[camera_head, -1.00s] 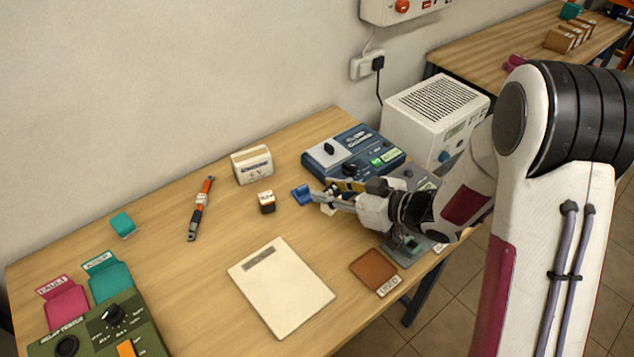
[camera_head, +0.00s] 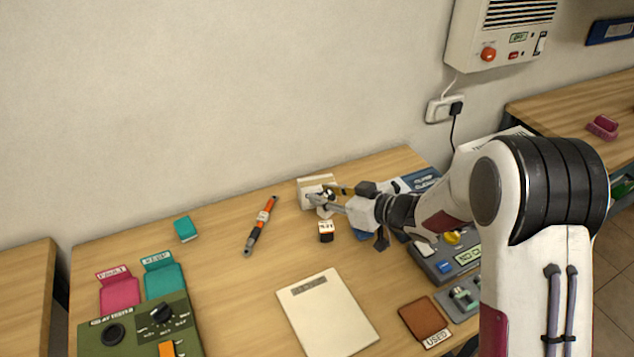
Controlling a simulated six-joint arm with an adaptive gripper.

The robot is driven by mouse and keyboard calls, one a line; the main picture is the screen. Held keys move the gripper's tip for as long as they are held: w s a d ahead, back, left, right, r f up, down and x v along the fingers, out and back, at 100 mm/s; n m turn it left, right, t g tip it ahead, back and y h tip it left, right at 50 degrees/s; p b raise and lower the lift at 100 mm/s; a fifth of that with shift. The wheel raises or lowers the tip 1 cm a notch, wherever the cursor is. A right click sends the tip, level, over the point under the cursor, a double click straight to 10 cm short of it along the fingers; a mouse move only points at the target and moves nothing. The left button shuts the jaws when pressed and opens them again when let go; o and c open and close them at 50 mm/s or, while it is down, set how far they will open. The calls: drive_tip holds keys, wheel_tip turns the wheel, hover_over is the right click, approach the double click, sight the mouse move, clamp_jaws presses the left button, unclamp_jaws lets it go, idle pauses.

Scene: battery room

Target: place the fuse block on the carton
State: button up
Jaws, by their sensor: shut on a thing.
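The carton (camera_head: 306,194), a small cream box with a tan top, stands on the wooden table towards the wall. My gripper (camera_head: 319,202) is in front of the carton and overlaps its right part in the picture. It is shut on a small whitish piece (camera_head: 325,212), which I take to be the fuse block. The fingers mostly hide this piece, and I cannot tell whether it touches the carton.
A small dark block with a white and orange top (camera_head: 326,232) stands just in front. A blue piece (camera_head: 361,234) lies right of it. A white panel (camera_head: 327,315) and brown pad (camera_head: 424,318) lie nearer.

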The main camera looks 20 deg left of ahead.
drive_tip(key=w+a+r+m+t+h, duration=0.1)
drive_tip(key=w+a+r+m+t, duration=0.1)
drive_tip(key=w+a+r, duration=0.4)
drive_tip(key=r+m+t+h, duration=0.1)
drive_tip(key=m+t+h, duration=0.1)
hover_over(316, 181)
idle(0.4)
drive_tip(key=shift+f, duration=3.05)
drive_tip(key=shift+f, duration=1.9)
drive_tip(key=shift+f, duration=0.1)
